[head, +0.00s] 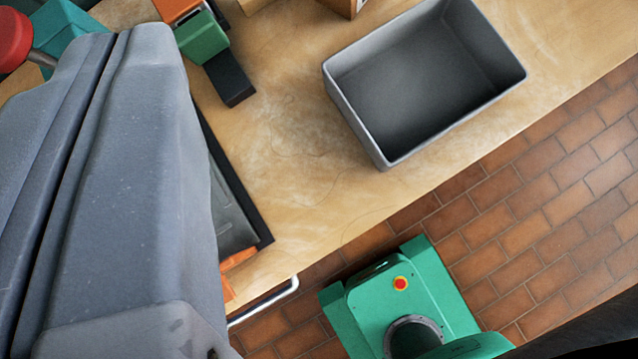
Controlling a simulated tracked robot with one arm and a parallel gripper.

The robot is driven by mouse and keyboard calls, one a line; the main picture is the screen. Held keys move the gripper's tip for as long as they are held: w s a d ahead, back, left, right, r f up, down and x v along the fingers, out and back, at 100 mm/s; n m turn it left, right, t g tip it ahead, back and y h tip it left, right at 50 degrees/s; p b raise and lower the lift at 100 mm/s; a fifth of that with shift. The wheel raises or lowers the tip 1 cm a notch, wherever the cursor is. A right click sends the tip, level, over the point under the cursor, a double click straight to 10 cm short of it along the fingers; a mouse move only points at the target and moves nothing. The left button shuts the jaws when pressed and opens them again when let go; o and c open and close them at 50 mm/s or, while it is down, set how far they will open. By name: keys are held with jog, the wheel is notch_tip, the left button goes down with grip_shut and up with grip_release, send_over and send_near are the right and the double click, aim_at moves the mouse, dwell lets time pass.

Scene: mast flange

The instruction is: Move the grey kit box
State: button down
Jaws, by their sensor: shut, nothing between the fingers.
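The grey kit box (354,122) stands on the wooden table at the upper right of the head view. It is an open, rectangular box, turned at an angle, and its inside looks empty. Its lower right side is close to the table edge. My gripper (117,45) fills the left side of the view as a large grey shape. It is shut and holds nothing. It is well to the left of the box in the picture, with bare table between them. It hides part of the table's left side.
The wooden table (290,150) is clear left of the box. A green and black tool (203,40), a dark tray (236,215) and an orange piece (237,258) lie near my gripper. A red knob (12,40) is at top left. Brick floor (530,225) lies beyond the table edge.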

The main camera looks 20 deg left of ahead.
jog(key=w+d+f+m+g+p, duration=0.1)
jog(key=f+m+g+p, duration=0.2)
jog(key=f, duration=0.5)
jog(key=w+f+m+g+p, duration=0.1)
jog(key=f+m+g+p, duration=0.3)
jog(key=f, duration=0.5)
jog(key=w+d+f+m+g+y+p, duration=0.1)
jog(key=f+m+g+p, duration=0.3)
jog(key=f, duration=0.4)
jog(key=shift+w+d+f+m+p, duration=0.1)
jog(key=shift+d+f+m+p, duration=0.2)
jog(key=shift+f+m+p, duration=0.15)
jog(key=d, duration=0.4)
jog(key=shift+w, duration=0.3)
